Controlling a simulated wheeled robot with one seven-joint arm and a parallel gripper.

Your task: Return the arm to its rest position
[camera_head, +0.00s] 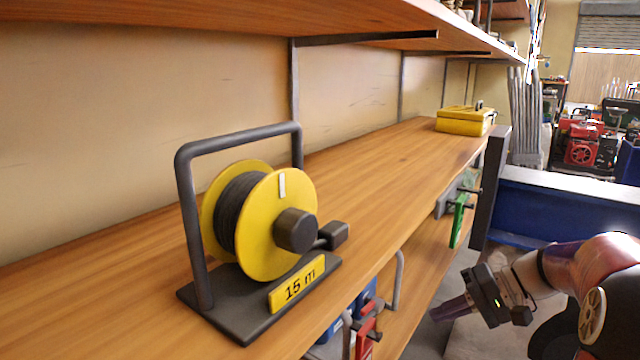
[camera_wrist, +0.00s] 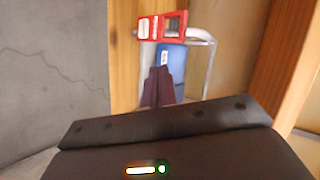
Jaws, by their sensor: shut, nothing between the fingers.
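My gripper (camera_head: 452,307) is at the lower right of the head view, beside the shelving and below the level of the upper shelf board. Its fingers point left, towards the lower shelf, and are apart from everything on it. In the wrist view my gripper (camera_wrist: 158,92) shows as two dark purple fingers held together with nothing between them. Behind the fingertips are a blue item (camera_wrist: 171,62) and a red item (camera_wrist: 162,27) by a grey metal frame. My arm bends in from the right edge of the head view.
A yellow cable reel (camera_head: 270,225) marked 15 m stands on the wooden shelf (camera_head: 370,170). A yellow toolbox (camera_head: 465,120) sits at the shelf's far end. Red and blue tools (camera_head: 366,325) and a green clamp (camera_head: 458,220) are lower down. A blue bench (camera_head: 545,205) stands behind my arm.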

